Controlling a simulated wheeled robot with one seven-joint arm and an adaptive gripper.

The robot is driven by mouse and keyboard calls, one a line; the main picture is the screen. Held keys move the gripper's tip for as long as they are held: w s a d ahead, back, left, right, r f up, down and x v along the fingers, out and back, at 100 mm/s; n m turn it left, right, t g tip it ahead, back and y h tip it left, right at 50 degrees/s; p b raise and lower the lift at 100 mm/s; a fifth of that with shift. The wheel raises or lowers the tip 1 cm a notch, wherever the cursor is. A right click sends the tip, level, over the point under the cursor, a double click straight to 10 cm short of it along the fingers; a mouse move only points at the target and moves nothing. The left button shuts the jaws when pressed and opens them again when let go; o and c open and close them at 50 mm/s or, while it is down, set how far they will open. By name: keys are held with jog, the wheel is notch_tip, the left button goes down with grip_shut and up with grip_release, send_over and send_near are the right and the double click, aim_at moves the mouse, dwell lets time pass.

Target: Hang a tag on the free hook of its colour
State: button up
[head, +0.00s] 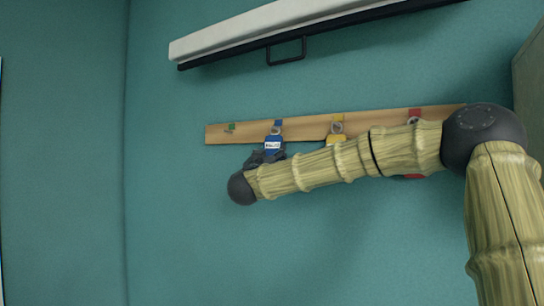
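A wooden hook rail (305,127) runs along the teal wall with green, blue, yellow and red marks. A blue tag (273,144) with a white label is at the blue mark, its ring at the hook. My gripper (266,156) is dark and right at the blue tag's lower part; whether its fingers grip the tag or are open is too small to tell. A yellow tag (336,140) is at the yellow mark, its lower part hidden by my arm. A red tag (413,176) shows below my arm, mostly hidden. The green hook (231,128) has no tag on it.
A long white and black screen housing (270,35) with a black handle (287,52) is mounted above the rail. My arm crosses in front of the rail's right half. The wall below and left of the rail is clear.

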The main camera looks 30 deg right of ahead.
jog(key=o, duration=0.5)
jog(key=shift+c, duration=0.2)
